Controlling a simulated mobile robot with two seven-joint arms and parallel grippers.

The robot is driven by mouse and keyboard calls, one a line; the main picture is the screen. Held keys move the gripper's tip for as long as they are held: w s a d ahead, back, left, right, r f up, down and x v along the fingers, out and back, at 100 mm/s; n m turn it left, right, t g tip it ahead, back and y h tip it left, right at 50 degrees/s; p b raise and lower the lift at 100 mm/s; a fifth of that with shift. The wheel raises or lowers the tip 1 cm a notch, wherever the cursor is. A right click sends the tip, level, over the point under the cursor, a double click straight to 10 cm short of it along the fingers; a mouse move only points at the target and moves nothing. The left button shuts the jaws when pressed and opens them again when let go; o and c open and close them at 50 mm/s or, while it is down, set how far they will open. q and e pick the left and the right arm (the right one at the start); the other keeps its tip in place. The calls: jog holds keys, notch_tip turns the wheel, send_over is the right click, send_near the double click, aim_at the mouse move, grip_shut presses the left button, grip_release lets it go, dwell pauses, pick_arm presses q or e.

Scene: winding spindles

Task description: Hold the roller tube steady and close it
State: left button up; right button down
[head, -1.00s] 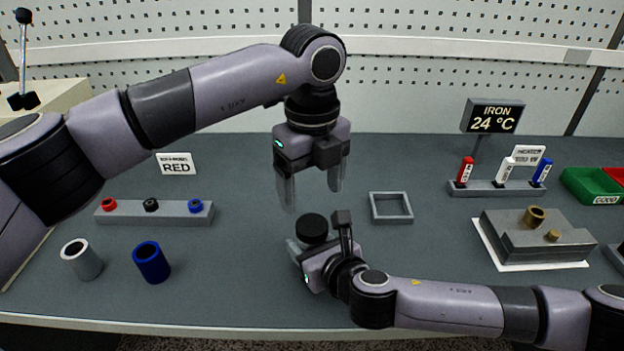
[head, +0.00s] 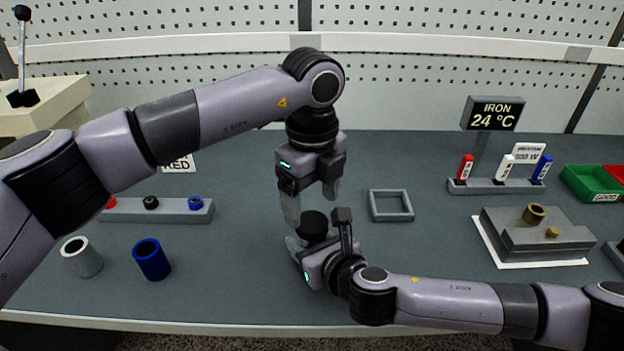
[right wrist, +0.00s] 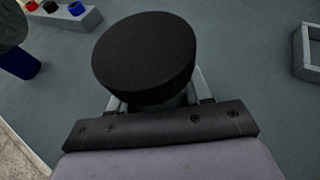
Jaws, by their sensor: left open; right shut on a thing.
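A black round piece (head: 313,222), which looks like the roller tube's top end, stands in my right gripper (head: 298,248) above the bench. Its flat black top (right wrist: 145,45) fills the middle of the right wrist view and hides most of what is below it. My right gripper is shut on it. My left gripper (head: 311,208) is open and points down from above, its fingertips close over the black piece. I cannot tell whether they touch it. A grey rack (head: 170,212) at the left carries small red, black (head: 151,203) and blue (head: 195,202) pieces.
A white tube (head: 82,258) and a blue tube (head: 151,260) stand open at the front left. A square grey frame (head: 391,218) lies right of the grippers. A grey block with brass parts (head: 535,245) and a green bin (head: 592,184) are at the right.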

aim_at(312, 221)
pick_arm(q)
jog(key=shift+f, duration=2.05)
jog(key=shift+c, duration=0.3)
jog(key=c, duration=1)
jog(key=shift+c, duration=0.2)
jog(key=m, duration=0.4)
jog(key=shift+m, duration=0.4)
jog(key=m, duration=0.5)
jog(key=o, duration=1.2)
jog(key=shift+c, duration=0.2)
